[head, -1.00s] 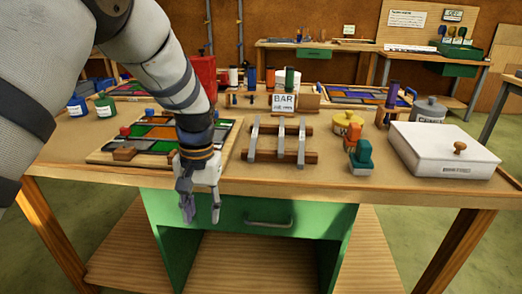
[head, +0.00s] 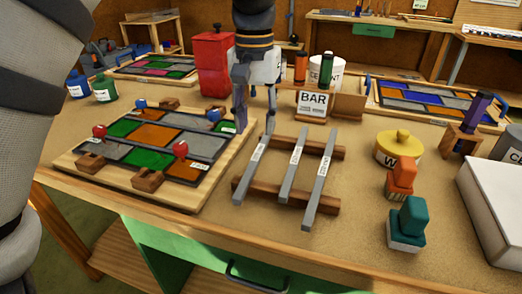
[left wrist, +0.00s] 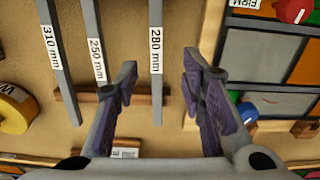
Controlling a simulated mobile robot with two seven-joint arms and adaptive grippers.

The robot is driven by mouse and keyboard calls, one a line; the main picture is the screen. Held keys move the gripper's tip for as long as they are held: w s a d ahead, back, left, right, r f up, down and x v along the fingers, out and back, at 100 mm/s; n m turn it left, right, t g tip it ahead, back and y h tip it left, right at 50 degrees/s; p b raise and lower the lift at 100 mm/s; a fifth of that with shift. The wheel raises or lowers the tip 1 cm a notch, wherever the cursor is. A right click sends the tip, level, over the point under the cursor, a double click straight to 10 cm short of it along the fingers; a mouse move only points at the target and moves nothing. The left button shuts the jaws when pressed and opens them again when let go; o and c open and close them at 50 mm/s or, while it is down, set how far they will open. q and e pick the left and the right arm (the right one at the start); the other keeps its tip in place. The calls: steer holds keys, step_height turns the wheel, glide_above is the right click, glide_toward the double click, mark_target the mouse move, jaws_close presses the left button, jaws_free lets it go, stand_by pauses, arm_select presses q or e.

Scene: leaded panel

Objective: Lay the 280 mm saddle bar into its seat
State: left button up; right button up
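The 280 mm saddle bar (head: 251,168) is the leftmost of three grey bars lying across a wooden rack in the head view. Its 280 mm label shows on the bar (left wrist: 155,50) in the left wrist view. My left gripper (head: 256,122) points down near the rack's far end. In the left wrist view its fingers (left wrist: 160,78) are open, apart, with the 280 mm bar between them in the picture; no contact shows. The leaded panel (head: 160,137) lies left of the rack on a wooden board. I cannot make out the bar's seat. My right gripper is not in view.
The 250 mm bar (left wrist: 91,35) and 310 mm bar (left wrist: 55,55) lie beside the 280 mm bar. A BAR sign (head: 313,104) stands behind the rack. A yellow-lidded tin (head: 398,150) and orange (head: 400,178) and teal (head: 410,222) blocks stand to the right.

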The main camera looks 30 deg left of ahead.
mark_target(258, 152)
arm_select(q)
steer(key=f, duration=0.6)
steer(key=shift+w+d+f, duration=0.1)
steer(key=shift+d+f, duration=0.1)
steer(key=shift+f, duration=0.1)
jaws_close()
steer(key=shift+r, duration=0.1)
